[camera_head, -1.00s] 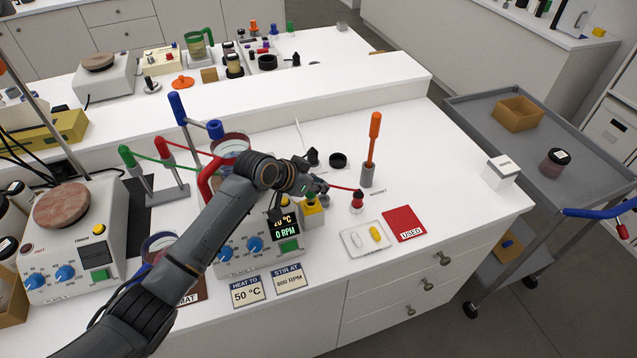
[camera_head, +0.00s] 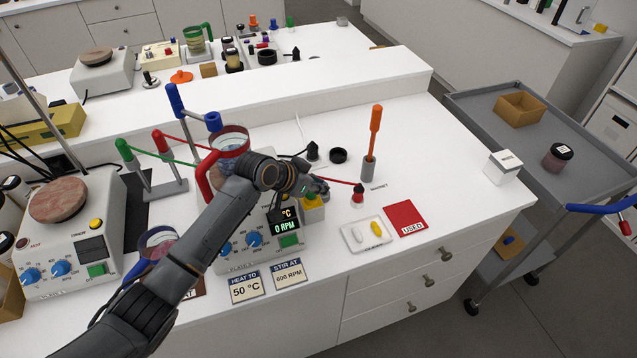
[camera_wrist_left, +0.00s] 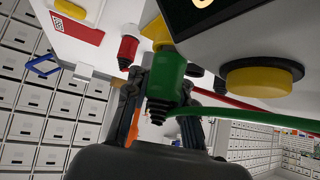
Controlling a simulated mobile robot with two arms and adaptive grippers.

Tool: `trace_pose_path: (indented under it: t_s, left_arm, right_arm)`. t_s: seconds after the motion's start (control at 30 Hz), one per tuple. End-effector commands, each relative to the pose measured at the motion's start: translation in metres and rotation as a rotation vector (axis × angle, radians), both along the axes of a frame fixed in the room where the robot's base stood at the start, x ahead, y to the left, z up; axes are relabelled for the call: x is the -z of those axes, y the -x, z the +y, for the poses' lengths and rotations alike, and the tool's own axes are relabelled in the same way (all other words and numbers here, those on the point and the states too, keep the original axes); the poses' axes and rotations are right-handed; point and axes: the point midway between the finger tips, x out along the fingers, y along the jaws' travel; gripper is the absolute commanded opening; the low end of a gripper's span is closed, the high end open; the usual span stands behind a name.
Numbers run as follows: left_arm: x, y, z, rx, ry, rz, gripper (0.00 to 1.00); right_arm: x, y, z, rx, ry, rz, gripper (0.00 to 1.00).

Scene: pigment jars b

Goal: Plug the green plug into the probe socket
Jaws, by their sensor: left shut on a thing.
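The green plug (camera_wrist_left: 166,78) with its green cable is held between the fingers of my left gripper (camera_wrist_left: 165,100) in the left wrist view. Its front end meets a yellow part (camera_wrist_left: 156,32) beside the grey instrument body; I cannot tell whether this is the probe socket or how deep the plug sits. In the head view my left gripper (camera_head: 312,188) is at the right rear corner of the front hotplate, above a yellow part (camera_head: 312,215). The plug is mostly hidden there by the gripper. My right gripper is out of view.
A red plug (camera_head: 358,194) with a red cable stands right of the gripper. The hotplate display (camera_head: 286,220) reads 0 RPM.

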Motion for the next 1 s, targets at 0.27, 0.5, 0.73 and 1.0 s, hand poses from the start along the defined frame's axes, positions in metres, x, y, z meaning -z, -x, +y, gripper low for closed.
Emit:
trace_pose_path:
  t_s: [0.27,0.5,0.73,1.0]
  left_arm:
    - [0.004,0.001,0.000,0.001,-0.001,0.002,0.42]
    - [0.003,0.000,0.000,0.000,-0.001,0.001,0.51]
    - [-0.002,0.003,0.004,-0.001,0.000,0.000,0.51]
    - [-0.034,0.023,0.030,0.000,-0.001,-0.003,0.51]
  right_arm:
    - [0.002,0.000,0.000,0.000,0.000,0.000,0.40]
    - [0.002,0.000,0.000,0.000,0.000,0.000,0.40]
    - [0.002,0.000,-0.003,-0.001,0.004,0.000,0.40]
    - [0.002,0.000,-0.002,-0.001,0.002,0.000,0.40]
